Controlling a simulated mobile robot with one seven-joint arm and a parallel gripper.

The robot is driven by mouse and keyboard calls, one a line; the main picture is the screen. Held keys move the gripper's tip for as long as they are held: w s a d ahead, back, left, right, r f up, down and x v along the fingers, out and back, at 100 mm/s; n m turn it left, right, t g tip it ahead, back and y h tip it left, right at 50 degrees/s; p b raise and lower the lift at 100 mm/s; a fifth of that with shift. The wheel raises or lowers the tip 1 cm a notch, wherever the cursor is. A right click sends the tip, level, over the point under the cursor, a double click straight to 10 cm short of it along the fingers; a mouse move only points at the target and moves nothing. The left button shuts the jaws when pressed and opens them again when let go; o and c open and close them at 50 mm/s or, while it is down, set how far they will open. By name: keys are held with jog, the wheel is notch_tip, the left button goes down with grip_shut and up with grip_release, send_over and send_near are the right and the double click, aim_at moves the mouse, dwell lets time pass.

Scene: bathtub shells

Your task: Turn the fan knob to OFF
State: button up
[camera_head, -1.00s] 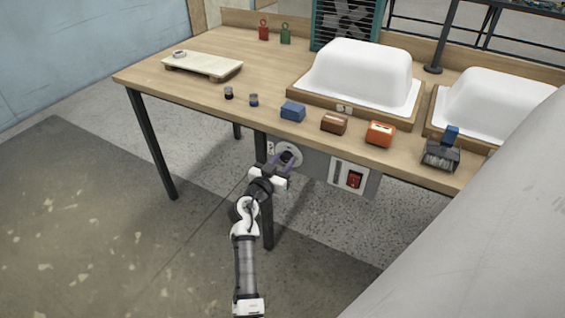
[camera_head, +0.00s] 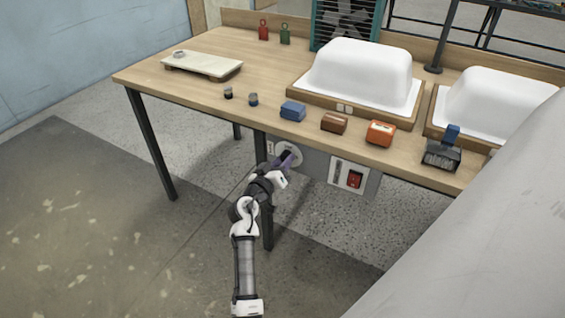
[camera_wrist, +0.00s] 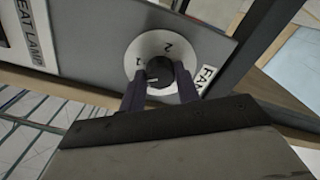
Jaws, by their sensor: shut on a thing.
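The fan knob (camera_wrist: 160,70) is a small dark knob on a round white dial (camera_wrist: 150,48) with the marks 1 and 2. A "FAN" label (camera_wrist: 207,78) is beside the dial. My gripper (camera_wrist: 161,80) is shut on the knob, one dark finger on each side. In the head view my gripper (camera_head: 286,158) is at the dial (camera_head: 290,148) on the panel under the table's front edge, and hides the knob. The wrist appears rolled. I cannot clearly read where the knob points.
A red rocker switch (camera_head: 354,180) is on the same grey panel, right of the dial. A table leg (camera_head: 268,225) stands close to my arm. Blue (camera_head: 292,111), brown (camera_head: 334,123) and orange (camera_head: 380,133) blocks line the table's front. A fan (camera_head: 345,22) stands at the back.

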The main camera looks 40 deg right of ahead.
jog(key=n+p, duration=0.4)
jog(key=n, duration=0.7)
jog(key=shift+n, duration=0.4)
dwell(0.3)
jog(key=o, duration=1)
jog(key=shift+a, duration=0.1)
jog(key=b+v, duration=0.1)
jog(key=v, duration=1.2)
jog(key=shift+s+a+b, duration=0.15)
jog(key=shift+a+b, duration=0.15)
jog(key=shift+b, duration=0.1)
